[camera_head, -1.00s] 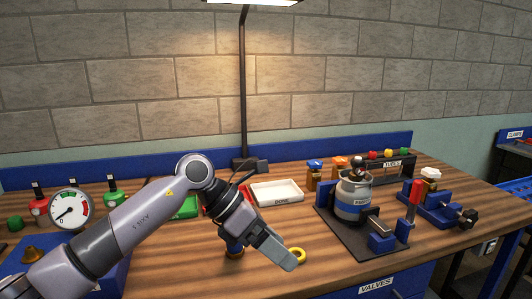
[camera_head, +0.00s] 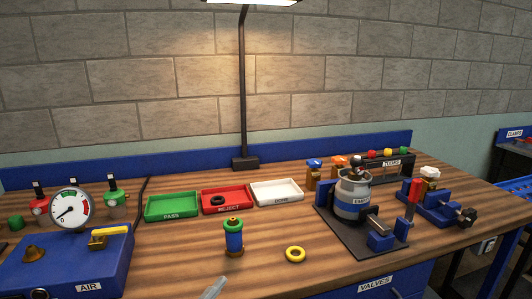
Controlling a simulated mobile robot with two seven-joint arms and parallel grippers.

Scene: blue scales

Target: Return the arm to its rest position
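Only a small grey tip of my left gripper (camera_head: 215,288) shows at the bottom edge in the head view, left of centre. Its fingers cannot be made out. My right gripper is not in view. Nothing visible is touching the gripper tip.
Green PASS (camera_head: 172,216), red REJECT (camera_head: 228,210) and white DONE (camera_head: 277,203) trays stand in a row; a black ring (camera_head: 218,199) lies in REJECT. A blue AIR unit (camera_head: 60,272) with a gauge (camera_head: 70,210) is left. A grey canister (camera_head: 352,195) and clamp fixture (camera_head: 440,203) stand right.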

